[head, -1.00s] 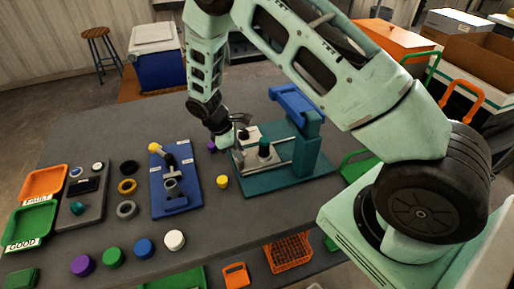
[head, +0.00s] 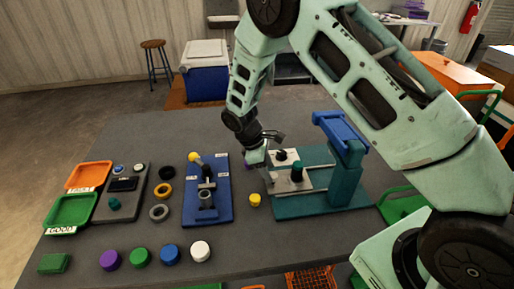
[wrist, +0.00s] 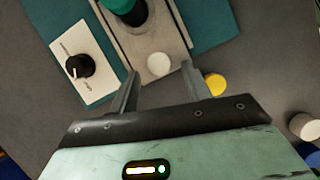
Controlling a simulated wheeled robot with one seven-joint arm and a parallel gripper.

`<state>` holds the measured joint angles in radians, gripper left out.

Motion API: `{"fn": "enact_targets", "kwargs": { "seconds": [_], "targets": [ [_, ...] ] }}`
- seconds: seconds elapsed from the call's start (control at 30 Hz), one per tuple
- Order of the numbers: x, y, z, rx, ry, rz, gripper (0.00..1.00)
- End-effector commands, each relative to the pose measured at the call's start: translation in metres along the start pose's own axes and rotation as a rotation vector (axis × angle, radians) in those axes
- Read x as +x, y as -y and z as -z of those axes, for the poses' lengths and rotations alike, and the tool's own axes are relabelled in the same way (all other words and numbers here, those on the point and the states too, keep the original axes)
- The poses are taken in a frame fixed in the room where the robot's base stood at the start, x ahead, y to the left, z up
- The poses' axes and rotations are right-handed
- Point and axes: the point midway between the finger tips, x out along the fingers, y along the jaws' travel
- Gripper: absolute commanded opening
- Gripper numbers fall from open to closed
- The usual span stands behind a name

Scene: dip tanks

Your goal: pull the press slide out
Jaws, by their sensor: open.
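The press has a teal base (head: 318,206), a teal column (head: 345,182) and a blue top (head: 340,130). Its pale grey slide (head: 293,184) lies on the base and carries a dark green piece (head: 297,171). In the wrist view the slide (wrist: 172,28) points toward my gripper, and a round white knob (wrist: 158,64) is at its near end. My gripper (wrist: 159,72) is open, with one finger to each side of the knob. I cannot tell whether either finger touches it. In the head view my gripper (head: 262,166) is at the slide's left end, and the knob is not clear there.
A white dial box (head: 283,155) with a black knob sits beside the slide. A yellow cap (head: 255,200) lies close to the slide's end. A blue fixture (head: 207,205) stands further left. Several coloured caps line the front, with grey table bare between.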

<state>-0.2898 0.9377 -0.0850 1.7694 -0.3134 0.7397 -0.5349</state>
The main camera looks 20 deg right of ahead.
Motion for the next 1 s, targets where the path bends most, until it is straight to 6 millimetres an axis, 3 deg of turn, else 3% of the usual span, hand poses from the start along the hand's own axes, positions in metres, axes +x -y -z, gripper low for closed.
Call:
{"fn": "enact_targets", "kwargs": {
  "seconds": [0.6,0.8,1.0],
  "targets": [
    [-0.133,0.000,0.002,0.000,-0.006,-0.003,0.48],
    [-0.156,0.000,0.002,0.000,-0.004,-0.002,0.48],
    [-0.161,0.001,0.001,-0.001,-0.003,-0.001,0.48]
  ]
}}
